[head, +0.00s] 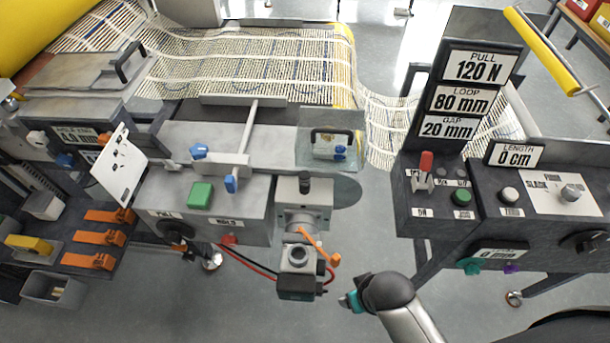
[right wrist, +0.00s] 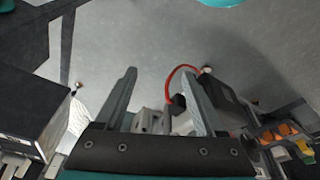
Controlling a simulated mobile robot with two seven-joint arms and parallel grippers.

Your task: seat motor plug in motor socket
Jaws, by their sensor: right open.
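The motor unit (head: 298,272) hangs below the grey gearbox at the machine's front, with a round opening facing up and an orange lever (head: 318,245) beside it. Red and black leads run to its left side. A short red cable (head: 329,274) shows at its right side. In the right wrist view, a red cable (right wrist: 169,82) loops to a small black block (right wrist: 178,104), perhaps the motor plug, seen between the fingers. The socket cannot be made out. My right gripper (head: 344,300) is open and empty, right of the motor and apart from it. My left gripper is out of view.
A grey panel with a green button (head: 200,195) stands left of the gearbox. A dark control console (head: 440,215) stands at the right. Orange clips (head: 100,238) lie on the left shelf. Open floor lies below the motor.

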